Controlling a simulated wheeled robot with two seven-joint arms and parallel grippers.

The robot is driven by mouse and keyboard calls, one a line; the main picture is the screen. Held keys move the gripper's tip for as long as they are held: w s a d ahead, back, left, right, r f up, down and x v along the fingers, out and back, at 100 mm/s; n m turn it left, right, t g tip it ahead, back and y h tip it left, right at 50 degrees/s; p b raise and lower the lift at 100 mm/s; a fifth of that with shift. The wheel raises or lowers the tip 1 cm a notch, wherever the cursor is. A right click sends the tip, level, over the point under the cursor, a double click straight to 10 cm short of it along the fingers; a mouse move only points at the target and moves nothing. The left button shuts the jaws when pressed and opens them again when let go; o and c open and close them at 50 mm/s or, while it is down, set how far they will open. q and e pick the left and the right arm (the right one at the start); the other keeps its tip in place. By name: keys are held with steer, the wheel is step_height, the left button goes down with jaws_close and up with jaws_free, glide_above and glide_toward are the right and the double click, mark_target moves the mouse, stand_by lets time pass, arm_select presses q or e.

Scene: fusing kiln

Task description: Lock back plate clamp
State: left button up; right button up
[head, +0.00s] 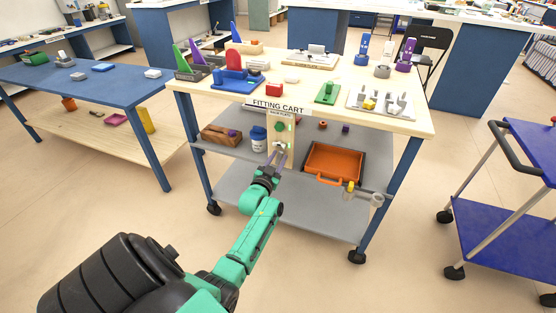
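A pale upright plate (271,127) hangs at the front of the fitting cart, under its sign. It bears a green knob-like part (280,127) and a small metal fitting near its lower end. I take this to be the back plate clamp; whether it is locked is too small to tell. My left gripper (280,157) is at the lower end of the plate, its fingertips pointing up at the fitting and partly covering it. I cannot tell whether they touch it or grip it. My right gripper is out of view.
The fitting cart's top (300,92) carries several small fixtures. Its middle shelf holds a white jar with a blue lid (258,139) on the left and an orange tray (333,161) on the right. A blue cart (500,210) stands right; a blue table (85,82) stands left.

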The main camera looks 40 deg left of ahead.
arm_select(q)
jaws_close()
steer(key=shift+s+a+n, duration=0.1)
steer(key=shift+a+n, duration=0.05)
steer(key=shift+n, duration=0.35)
steer(key=shift+s+a+n+p, duration=0.1)
steer(key=shift+a+n+p, duration=0.2)
steer(key=shift+n, duration=0.7)
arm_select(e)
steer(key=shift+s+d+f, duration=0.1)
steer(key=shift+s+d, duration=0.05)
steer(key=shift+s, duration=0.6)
arm_select(q)
steer(key=shift+o, duration=2.1)
jaws_free()
